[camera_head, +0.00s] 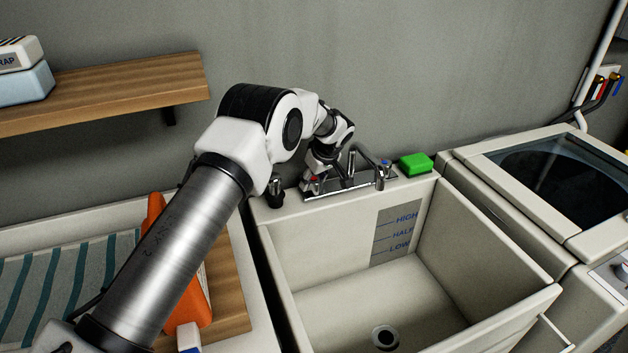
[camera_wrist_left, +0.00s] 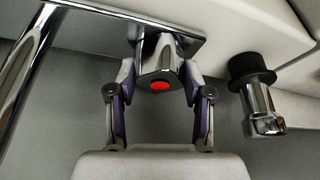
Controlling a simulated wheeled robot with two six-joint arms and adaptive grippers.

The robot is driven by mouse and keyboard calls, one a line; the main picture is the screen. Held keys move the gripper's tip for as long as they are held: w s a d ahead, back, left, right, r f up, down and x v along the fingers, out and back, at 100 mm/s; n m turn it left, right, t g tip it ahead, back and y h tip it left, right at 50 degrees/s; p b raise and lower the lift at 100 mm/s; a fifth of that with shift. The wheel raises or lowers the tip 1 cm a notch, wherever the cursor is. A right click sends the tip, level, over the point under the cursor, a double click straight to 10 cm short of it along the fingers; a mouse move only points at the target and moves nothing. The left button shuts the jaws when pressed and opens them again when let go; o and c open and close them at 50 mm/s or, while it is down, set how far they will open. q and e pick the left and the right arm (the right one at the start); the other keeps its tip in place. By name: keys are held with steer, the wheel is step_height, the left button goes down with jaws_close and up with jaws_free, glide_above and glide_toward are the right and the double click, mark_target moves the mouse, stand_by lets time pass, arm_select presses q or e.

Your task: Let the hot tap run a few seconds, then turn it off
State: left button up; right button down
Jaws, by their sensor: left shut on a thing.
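The hot tap handle (camera_wrist_left: 160,62), chrome with a red dot, sits between the fingers of my left gripper (camera_wrist_left: 158,80) in the left wrist view. In the head view my left gripper (camera_head: 317,171) is at the left end of the chrome faucet, on the red-marked hot tap (camera_head: 313,179), and partly hides it. The gripper is shut on the handle. The curved spout (camera_head: 368,155) reaches over the sink (camera_head: 345,290); I see no clear stream of water. The blue-marked cold tap (camera_head: 386,165) is at the right end. My right gripper is out of view.
A green block (camera_head: 416,163) lies on the sink's back ledge, right of the faucet. A black-and-chrome fitting (camera_head: 274,192) stands left of the faucet; it also shows in the wrist view (camera_wrist_left: 256,95). A washing machine (camera_head: 560,180) stands right, a wooden shelf (camera_head: 110,95) hangs left.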

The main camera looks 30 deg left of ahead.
arm_select(q)
steer(key=shift+s+f, duration=0.1)
steer(key=shift+f, duration=0.05)
steer(key=o, duration=1.2)
steer(key=shift+c, duration=0.2)
steer(key=shift+a+f, duration=0.1)
steer(key=shift+a, duration=0.05)
steer(key=v, duration=1.1)
steer(key=shift+r, duration=0.45)
